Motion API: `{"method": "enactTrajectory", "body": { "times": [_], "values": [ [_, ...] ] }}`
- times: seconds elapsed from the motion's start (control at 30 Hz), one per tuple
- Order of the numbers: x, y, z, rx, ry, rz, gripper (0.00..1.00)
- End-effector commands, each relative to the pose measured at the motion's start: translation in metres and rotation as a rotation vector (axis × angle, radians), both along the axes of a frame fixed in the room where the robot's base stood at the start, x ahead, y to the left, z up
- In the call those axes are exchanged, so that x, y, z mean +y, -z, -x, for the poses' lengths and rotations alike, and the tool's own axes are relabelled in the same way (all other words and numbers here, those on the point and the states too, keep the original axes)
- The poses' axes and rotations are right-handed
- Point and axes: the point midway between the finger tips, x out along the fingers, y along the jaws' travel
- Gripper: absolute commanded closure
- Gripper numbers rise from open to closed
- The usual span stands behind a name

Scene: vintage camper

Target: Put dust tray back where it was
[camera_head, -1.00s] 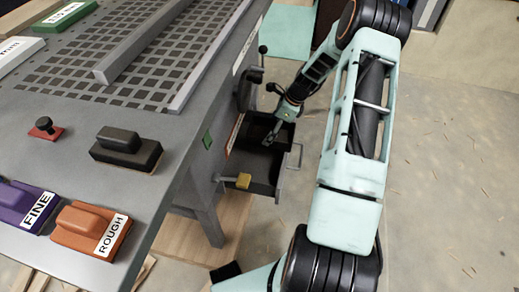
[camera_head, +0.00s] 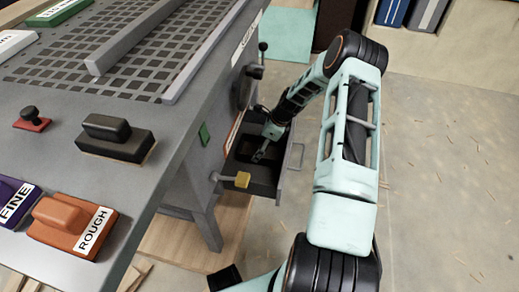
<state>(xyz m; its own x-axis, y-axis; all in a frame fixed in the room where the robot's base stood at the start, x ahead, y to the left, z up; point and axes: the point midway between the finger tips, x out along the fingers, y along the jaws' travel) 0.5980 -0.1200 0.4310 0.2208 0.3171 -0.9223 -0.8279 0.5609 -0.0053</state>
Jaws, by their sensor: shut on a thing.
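A grey open-topped drawer (camera_head: 265,187) with a handle on its right side sticks out from beneath the worktable. A dark tray (camera_head: 244,148), which looks like the dust tray, shows inside the drawer's opening. My gripper (camera_head: 260,156) reaches down from above into the drawer and is shut on the dark tray's edge. The gripper and my arm hide part of the tray. I cannot tell whether the tray rests on the drawer's floor.
The perforated worktable (camera_head: 110,190) fills the left. On it are an orange ROUGH block (camera_head: 75,222), a purple FINE block (camera_head: 15,200), a black block (camera_head: 115,140) and a red-based knob (camera_head: 32,119). The floor at right is open.

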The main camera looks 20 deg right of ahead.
Motion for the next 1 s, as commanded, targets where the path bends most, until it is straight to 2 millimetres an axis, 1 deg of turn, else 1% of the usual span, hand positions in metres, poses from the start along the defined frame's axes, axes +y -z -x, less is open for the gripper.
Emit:
{"method": "enactTrajectory", "body": {
  "times": [0.03,0.27,0.4,0.43,0.57,0.87,0.97,1.0],
  "values": [
    [0.0,0.007,-0.001,-0.001,0.001,-0.001,0.5],
    [0.0,0.006,-0.001,-0.002,0.002,0.0,0.5],
    [0.0,0.011,-0.001,-0.002,0.001,0.001,0.5],
    [0.0,0.01,0.0,-0.001,0.0,0.001,0.19],
    [0.0,0.009,0.0,-0.001,0.0,0.001,0.04],
    [0.0,0.009,0.0,-0.001,0.0,0.001,0.03],
    [-0.001,0.003,0.0,-0.001,0.002,0.001,0.03],
    [-0.003,-0.002,0.001,-0.001,0.002,0.001,0.03]
  ]
}}
